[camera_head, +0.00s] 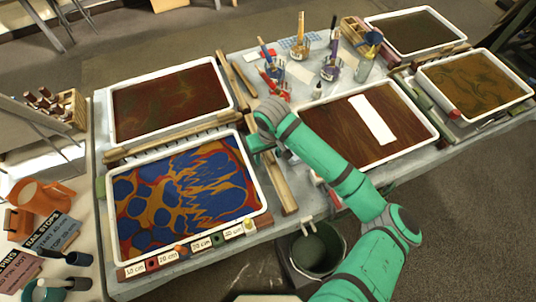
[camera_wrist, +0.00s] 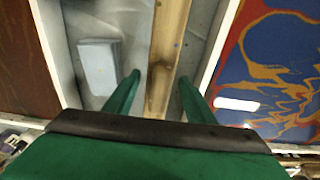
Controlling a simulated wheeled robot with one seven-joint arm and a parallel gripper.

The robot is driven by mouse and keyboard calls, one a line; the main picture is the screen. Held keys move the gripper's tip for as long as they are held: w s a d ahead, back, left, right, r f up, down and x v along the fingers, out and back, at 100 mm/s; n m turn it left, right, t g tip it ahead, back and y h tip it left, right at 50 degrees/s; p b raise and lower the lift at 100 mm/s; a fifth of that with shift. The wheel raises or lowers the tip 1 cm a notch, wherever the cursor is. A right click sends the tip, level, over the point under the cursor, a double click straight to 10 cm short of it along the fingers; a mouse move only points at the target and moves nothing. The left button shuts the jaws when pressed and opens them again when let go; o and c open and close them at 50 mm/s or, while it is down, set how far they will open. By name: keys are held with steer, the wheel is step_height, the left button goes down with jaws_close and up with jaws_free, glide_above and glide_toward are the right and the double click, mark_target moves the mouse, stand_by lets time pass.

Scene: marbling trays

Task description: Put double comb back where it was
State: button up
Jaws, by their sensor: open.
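My gripper (camera_head: 258,148) is open above the gap between the blue-and-orange marbled tray (camera_head: 262,205) and the middle brown tray (camera_head: 432,138). In the wrist view its fingers (camera_wrist: 158,92) stand either side of a long wooden bar (camera_wrist: 168,45), with nothing visibly clamped. The bar (camera_head: 280,182) also shows in the head view, lying lengthwise in that gap. A wooden strip (camera_head: 180,137) lies between the two left trays. I cannot tell for sure which wooden piece is the double comb; no comb teeth are clear on the bar under my gripper.
A pale grey block (camera_wrist: 97,65) lies beside the bar. Jars with brushes (camera_head: 300,48) stand at the back. A white strip (camera_head: 373,120) lies over the middle tray. A dark bucket (camera_head: 318,250) stands below the front edge. Labelled blocks (camera_head: 185,250) line the near-left tray's front.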

step_height(320, 180, up, 13)
steer(key=s, duration=0.1)
steer(key=shift+d, duration=0.2)
steer(key=shift+s, duration=0.1)
stand_by(0.6)
